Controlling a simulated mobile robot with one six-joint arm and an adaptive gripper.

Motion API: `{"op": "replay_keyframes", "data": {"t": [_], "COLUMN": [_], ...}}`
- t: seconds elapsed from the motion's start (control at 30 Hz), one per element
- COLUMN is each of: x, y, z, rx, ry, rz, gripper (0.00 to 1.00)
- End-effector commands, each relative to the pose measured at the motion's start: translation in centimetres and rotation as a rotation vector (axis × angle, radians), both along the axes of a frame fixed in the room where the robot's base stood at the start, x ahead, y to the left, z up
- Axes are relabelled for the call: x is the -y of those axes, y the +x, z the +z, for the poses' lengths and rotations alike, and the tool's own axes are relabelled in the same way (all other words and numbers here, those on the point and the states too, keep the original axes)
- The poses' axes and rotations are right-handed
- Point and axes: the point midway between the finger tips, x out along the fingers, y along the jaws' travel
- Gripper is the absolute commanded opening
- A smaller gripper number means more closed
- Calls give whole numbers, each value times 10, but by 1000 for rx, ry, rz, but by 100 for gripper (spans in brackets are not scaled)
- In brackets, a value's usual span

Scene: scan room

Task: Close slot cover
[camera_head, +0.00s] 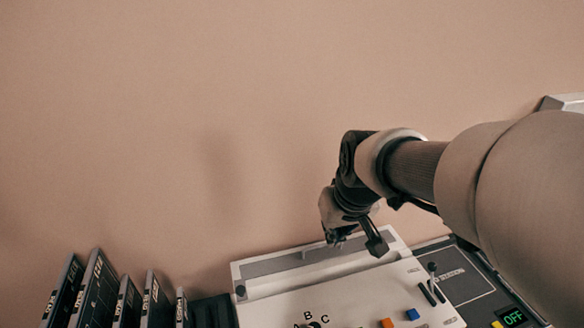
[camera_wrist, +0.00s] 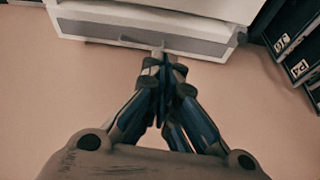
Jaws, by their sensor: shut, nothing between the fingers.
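The slot cover (camera_head: 275,264) is a long white-framed panel with a grey face along the back edge of the white console (camera_head: 290,309). It appears raised, tilted up from the console top. In the wrist view the cover (camera_wrist: 105,32) is near the top, with a small handle (camera_wrist: 160,47) at its edge. My gripper (camera_head: 337,240) is above and behind the cover, right of its middle. In the wrist view my gripper (camera_wrist: 165,62) has its fingers together and empty, with the tips close to the handle. I cannot tell whether they touch it.
Several black cases (camera_head: 97,288) stand to the left of the console. The console top has a lettered dial (camera_head: 314,324), an orange button (camera_head: 387,323), a blue button (camera_head: 412,314) and levers (camera_head: 433,290). A green "OFF" display (camera_head: 513,317) is at right. A plain wall is behind.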

Motion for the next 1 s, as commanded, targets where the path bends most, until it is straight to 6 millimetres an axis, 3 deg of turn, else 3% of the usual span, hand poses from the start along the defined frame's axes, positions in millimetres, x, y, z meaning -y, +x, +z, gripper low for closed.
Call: {"op": "replay_keyframes", "data": {"t": [0.1, 0.2, 0.33, 0.67, 1.0], "x": [-5, -9, -13, -16, -20], "y": [51, 86, 116, 139, 159], "z": [-28, -54, -82, -117, -175], "rx": [-17, -22, -24, -25, -26], "ry": [-1, -3, -5, -7, -7], "rz": [26, 46, 64, 74, 75], "gripper": [0, 0, 0, 0, 0]}}
